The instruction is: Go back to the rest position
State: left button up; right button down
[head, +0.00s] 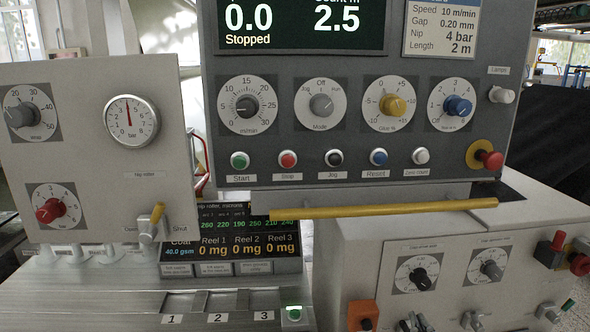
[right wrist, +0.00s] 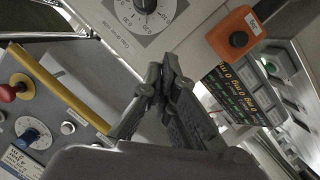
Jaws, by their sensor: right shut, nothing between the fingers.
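My right gripper (right wrist: 160,82) is shut and empty in the right wrist view, its dark fingers together in front of the lower cabinet. In the head view only what look like its dark fingertips (head: 412,322) show at the bottom edge, below a gap dial (head: 417,273) and right of an orange button box (head: 362,315). The same orange box (right wrist: 236,38) is at the upper right of the wrist view, apart from the fingers. My left gripper is in neither view.
The grey control panel (head: 350,150) has knobs, buttons and a red stop button (head: 490,158). A yellow bar (head: 385,209) runs below it. A white panel (head: 90,180) with a pressure gauge (head: 131,122) stands at left. The lower right cabinet (head: 355,260) carries dials and switches near my fingers.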

jog(key=s+a+f+m+g+y, duration=0.1)
jog(key=s+a+f+m+g, duration=0.15)
jog(key=s+f+g, duration=0.65)
jog(key=s+a+f+m+g+y, duration=0.1)
jog(key=s+a+f+g, duration=0.2)
jog(key=s+f, duration=1.15)
jog(key=s+f+g+b, duration=0.1)
jog(key=s+f, duration=0.1)
jog(key=f, duration=0.9)
jog(key=s+f+g, duration=0.1)
jog(key=s+f, duration=0.2)
jog(key=f, duration=0.8)
pick_arm(q)
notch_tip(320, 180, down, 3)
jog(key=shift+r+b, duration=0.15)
jog(key=shift+b, duration=0.7)
pick_arm(e)
jog(key=s+d+f, duration=0.1)
jog(key=s+f, duration=0.7)
jog(key=f, duration=0.1)
jog(key=s+d+f, duration=0.2)
jog(key=s+f, duration=0.6)
jog(key=f, duration=0.1)
jog(key=shift+s+d+f+g, duration=0.25)
jog(key=shift+s+g, duration=0.15)
